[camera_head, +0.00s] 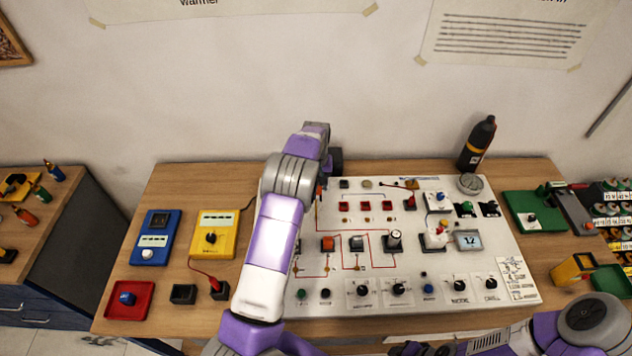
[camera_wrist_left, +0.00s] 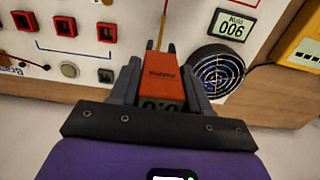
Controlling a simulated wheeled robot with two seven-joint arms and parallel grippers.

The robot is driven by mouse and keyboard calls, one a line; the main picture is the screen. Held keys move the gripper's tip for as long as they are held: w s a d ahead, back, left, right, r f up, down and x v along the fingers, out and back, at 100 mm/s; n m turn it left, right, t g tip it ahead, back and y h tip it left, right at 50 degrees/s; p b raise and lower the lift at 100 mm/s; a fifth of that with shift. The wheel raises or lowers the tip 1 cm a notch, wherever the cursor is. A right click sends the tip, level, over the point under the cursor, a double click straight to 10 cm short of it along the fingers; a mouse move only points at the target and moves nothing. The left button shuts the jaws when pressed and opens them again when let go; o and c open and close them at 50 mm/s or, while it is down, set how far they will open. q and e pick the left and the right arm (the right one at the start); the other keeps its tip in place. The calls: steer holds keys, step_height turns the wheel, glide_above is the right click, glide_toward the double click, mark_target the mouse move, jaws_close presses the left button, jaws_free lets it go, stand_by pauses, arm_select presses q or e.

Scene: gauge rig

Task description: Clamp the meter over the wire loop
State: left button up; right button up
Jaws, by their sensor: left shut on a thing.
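In the left wrist view an orange meter (camera_wrist_left: 161,78) with a small display sits between the two fingers of my left gripper (camera_wrist_left: 160,85), which is shut on it. Thin dark prongs extend from the meter's far end over the white panel (camera_wrist_left: 140,15). In the head view my left gripper and the meter are mostly hidden by my own arm, near the back edge of the panel (camera_head: 420,293). A thin red line runs on the panel beyond the prongs; I cannot tell whether it is the wire loop. My right gripper (camera_head: 412,348) is at the bottom edge.
A yellow meter (camera_head: 213,235), a blue meter (camera_head: 155,237) and a red tray (camera_head: 130,300) are on the left. A dark bottle (camera_head: 477,143) stands at the back right.

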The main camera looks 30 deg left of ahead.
mark_target(316, 194)
arm_select(q)
steer(key=shift+f+b, duration=1.95)
steer(key=shift+f, duration=1.2)
steer(key=shift+r, duration=0.15)
steer(key=shift+r+p, duration=2.15)
steer(key=shift+r, duration=1.3)
steer(key=shift+f, duration=0.1)
